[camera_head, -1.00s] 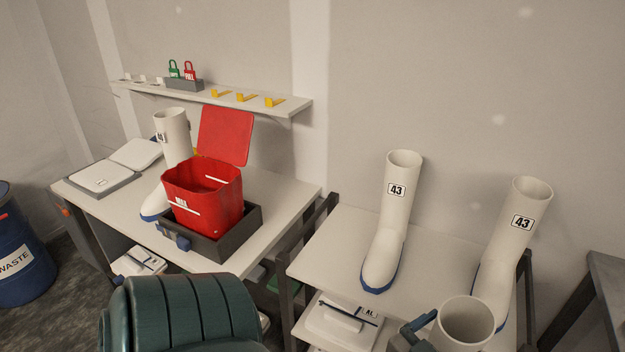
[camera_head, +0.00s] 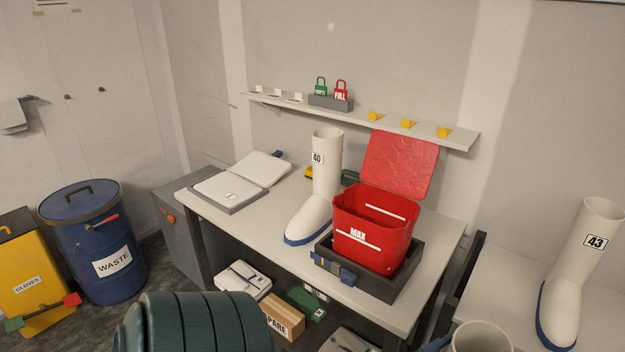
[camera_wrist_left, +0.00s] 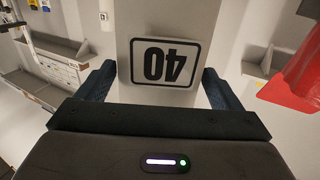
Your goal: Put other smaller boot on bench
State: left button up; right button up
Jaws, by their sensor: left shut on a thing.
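A white boot (camera_wrist_left: 165,25) marked 40 fills the middle of the left wrist view, its label upside down. My left gripper (camera_wrist_left: 158,88) is shut on it, with a finger on each side of the shaft. The top of a white boot (camera_head: 482,340), apparently this one, shows at the bottom edge of the head view; its lower part is out of frame. Another white boot (camera_head: 322,190) marked 40, with a blue sole, stands upright on the bench (camera_head: 268,262), left of the red bin. My right gripper is not in view.
A red bin (camera_head: 372,232) with its lid up sits in a dark tray (camera_head: 400,285) on the bench. Bare bench top lies in front of the boot. A boot marked 43 (camera_head: 565,290) stands on the right table.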

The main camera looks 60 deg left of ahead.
aim_at(280, 209)
jog(key=k+j, duration=0.15)
jog(key=j, duration=0.2)
jog(key=k+j+u, duration=0.1)
jog(key=j, duration=0.2)
jog(key=k+j+u, duration=0.1)
jog(key=j, duration=0.25)
jog(key=k+j, duration=0.2)
jog(key=j, duration=0.15)
jog(key=k+j+u, duration=0.1)
jog(key=j, duration=0.25)
